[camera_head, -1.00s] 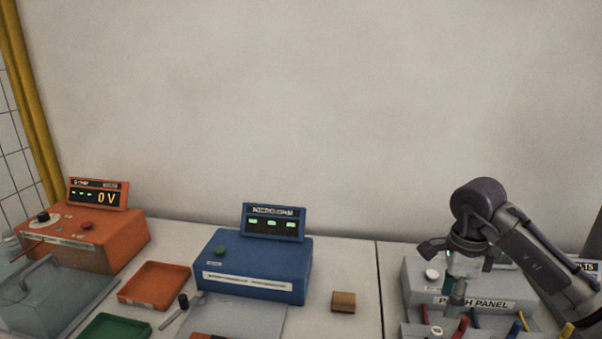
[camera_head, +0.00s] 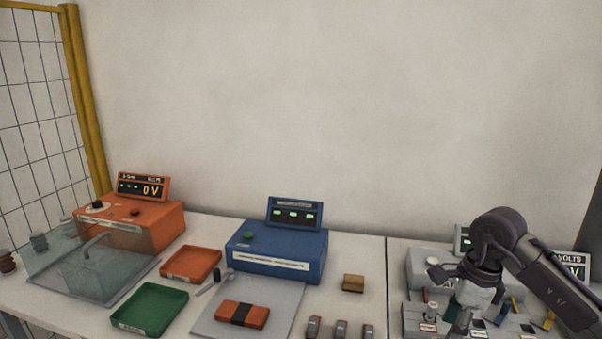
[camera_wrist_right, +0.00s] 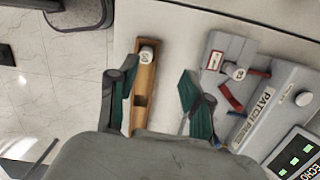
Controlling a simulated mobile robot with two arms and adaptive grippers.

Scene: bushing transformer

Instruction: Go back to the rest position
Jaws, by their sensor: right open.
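My right arm comes in from the right in the head view, with its gripper (camera_head: 468,318) over the patch panel's grey box (camera_head: 428,255). In the right wrist view the fingers of the right gripper (camera_wrist_right: 157,100) are spread apart with nothing held between them. The patch panel (camera_wrist_right: 262,110) shows to the right of the fingers. My left gripper is in neither view.
A blue micro-ohm meter (camera_head: 275,250) and an orange unit reading 0 V (camera_head: 140,222) stand along the back. The wall area above is clear.

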